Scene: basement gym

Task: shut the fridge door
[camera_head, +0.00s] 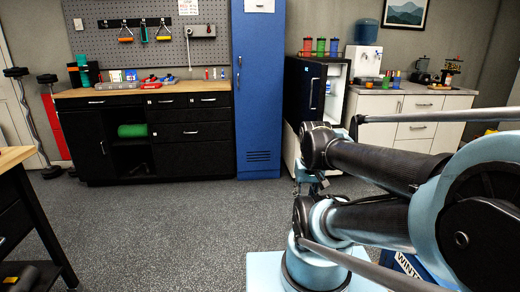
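The small black fridge (326,60) stands to the right of the blue locker. Its dark door (299,90) is open, with an upright handle (313,94) on its face. The white interior (340,78) shows to the right of the door, with a small blue item inside. My arm comes in from the right and its joints cover the area below the fridge. No contact between my arm and the door can be seen.
The blue locker (259,90) stands left of the fridge. Colored cups (321,47) stand on top of it. A water dispenser (365,60) and a white cabinet (418,104) are to its right. A workbench (25,215) is at left. The grey floor (160,220) between is clear.

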